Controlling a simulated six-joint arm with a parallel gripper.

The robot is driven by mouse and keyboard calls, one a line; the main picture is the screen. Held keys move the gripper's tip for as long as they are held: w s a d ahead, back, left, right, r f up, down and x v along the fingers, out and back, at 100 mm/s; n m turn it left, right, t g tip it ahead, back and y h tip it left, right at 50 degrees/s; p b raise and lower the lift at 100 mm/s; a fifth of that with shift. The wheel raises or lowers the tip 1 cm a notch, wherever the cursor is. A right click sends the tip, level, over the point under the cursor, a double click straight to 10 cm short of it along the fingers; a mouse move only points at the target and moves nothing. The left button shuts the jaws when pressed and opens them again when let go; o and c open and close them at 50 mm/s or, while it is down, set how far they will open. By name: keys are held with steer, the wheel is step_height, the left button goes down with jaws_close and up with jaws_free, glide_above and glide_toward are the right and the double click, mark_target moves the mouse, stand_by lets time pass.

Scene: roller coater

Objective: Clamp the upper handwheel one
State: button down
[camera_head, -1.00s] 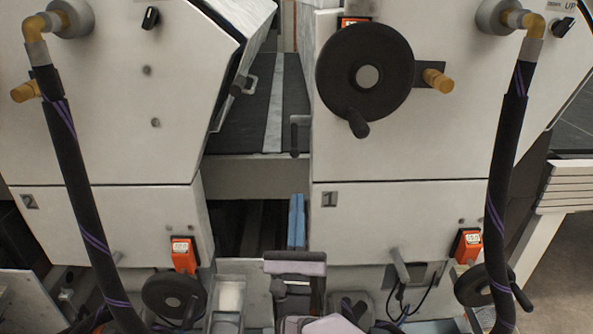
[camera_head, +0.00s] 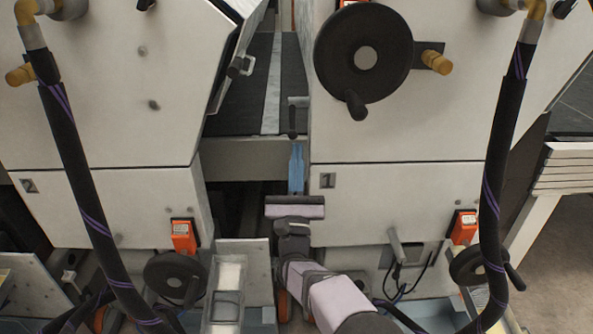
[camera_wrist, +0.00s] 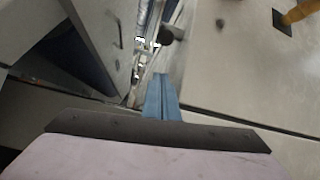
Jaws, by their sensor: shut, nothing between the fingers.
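The upper handwheel one (camera_head: 382,30) is a large black disc with a grey hub on the right white machine panel. Its dark handle (camera_head: 356,105) sticks out at the lower edge. My gripper (camera_head: 296,152) has blue fingers, pressed together and empty. In the head view it points up, below and left of the handwheel, apart from it, in front of the gap between the two machine units. The blue fingers also show in the wrist view (camera_wrist: 161,82), shut. The wheel's disc is not clearly seen there.
A small dark lever (camera_head: 292,122) stands just above my fingertips. A brass knob (camera_head: 437,62) is right of the handwheel. Black hoses hang at left (camera_head: 85,200) and right (camera_head: 499,170). Lower handwheels sit at left (camera_head: 172,275) and right (camera_head: 468,265).

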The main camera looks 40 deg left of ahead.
mark_target(295, 137)
steer(key=shift+s+d+r+p, duration=0.2)
steer(key=shift+s+r+p, duration=0.2)
steer(key=shift+r, duration=0.45)
steer(key=shift+s+d+r+p, duration=0.15)
steer(key=shift+s+r+p, duration=0.25)
steer(key=shift+r, duration=0.45)
steer(key=shift+s+d+r+g+p, duration=0.3)
steer(key=shift+g, duration=0.1)
steer(key=shift+s+d+r+n+g+h+p, duration=0.1)
steer(key=shift+s+d+r+g+h+p, duration=0.2)
steer(key=shift+r+g+h+p, duration=0.2)
steer(key=shift+s+d+r+n+g+h+p, duration=0.1)
steer(key=shift+s+d+r+g+h+p, duration=0.2)
steer(key=shift+r+g+p, duration=0.2)
steer(key=shift+s+d+r+n+g+h+p, duration=0.1)
steer(key=shift+s+d+r+g+h+p, duration=0.2)
steer(key=shift+r+g+h+p, duration=0.2)
steer(key=shift+s+d+r+g+h+p, duration=0.1)
steer(key=shift+s+r+g+h+p, duration=0.05)
steer(key=shift+r+g+h+p, duration=0.25)
steer(key=shift+s+d+r+g+h+p, duration=0.1)
steer(key=shift+r+g+h+p, duration=0.15)
steer(key=shift+p, duration=0.2)
steer(key=shift+d+r+g+p, duration=0.1)
steer(key=shift+r+g+p, duration=0.05)
steer(key=shift+g+p, duration=0.3)
steer(key=shift+s+h, duration=0.1)
steer(key=shift+h, duration=0.15)
